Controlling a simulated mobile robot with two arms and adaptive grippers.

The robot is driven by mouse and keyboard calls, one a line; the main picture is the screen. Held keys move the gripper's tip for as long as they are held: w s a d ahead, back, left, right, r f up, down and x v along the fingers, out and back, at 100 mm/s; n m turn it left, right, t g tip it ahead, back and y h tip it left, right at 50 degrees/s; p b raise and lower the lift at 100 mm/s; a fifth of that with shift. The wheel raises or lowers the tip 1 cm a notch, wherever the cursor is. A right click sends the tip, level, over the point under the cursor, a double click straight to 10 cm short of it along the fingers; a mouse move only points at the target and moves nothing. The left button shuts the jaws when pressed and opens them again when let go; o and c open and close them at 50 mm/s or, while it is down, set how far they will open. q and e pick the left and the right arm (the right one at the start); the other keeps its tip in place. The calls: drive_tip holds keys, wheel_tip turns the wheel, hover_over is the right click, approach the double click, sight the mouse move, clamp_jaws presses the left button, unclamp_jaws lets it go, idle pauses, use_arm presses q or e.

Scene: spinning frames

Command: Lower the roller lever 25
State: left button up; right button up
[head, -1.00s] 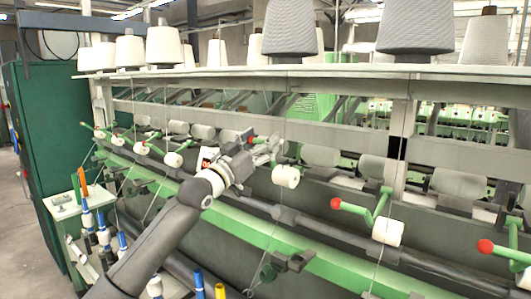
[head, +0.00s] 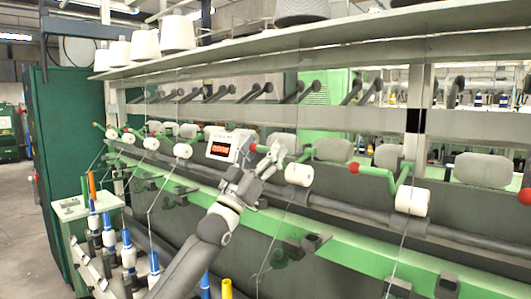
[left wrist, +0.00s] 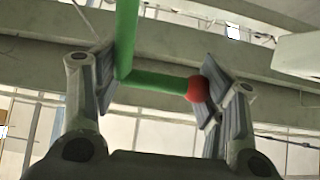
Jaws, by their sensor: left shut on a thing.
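The roller lever at my left gripper (head: 272,158) is a green bar with a white roller (head: 299,174), midway along the row in the head view. In the left wrist view its green bar (left wrist: 160,81) crosses between the two fingers. Its red ball end (left wrist: 198,89) touches the right finger, and the bend of the bar is at the left finger. My left gripper is shut on this lever. The fingers partly cover the bar in the head view. My right gripper is not in view.
Another green lever with a red ball (head: 354,168) and roller (head: 412,200) stands to the right; more line the left. A shelf (head: 330,42) with yarn cones runs above. A white panel (head: 232,145) with red digits is beside my wrist. A bobbin stand (head: 72,209) is lower left.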

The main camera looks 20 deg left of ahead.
use_arm(q)
drive_tip(key=shift+f, duration=0.85)
drive_tip(key=o, duration=1.5)
drive_tip(key=shift+a, duration=0.1)
drive_tip(key=shift+r, duration=0.2)
drive_tip(key=shift+s, duration=0.1)
drive_tip(key=v, duration=1.2)
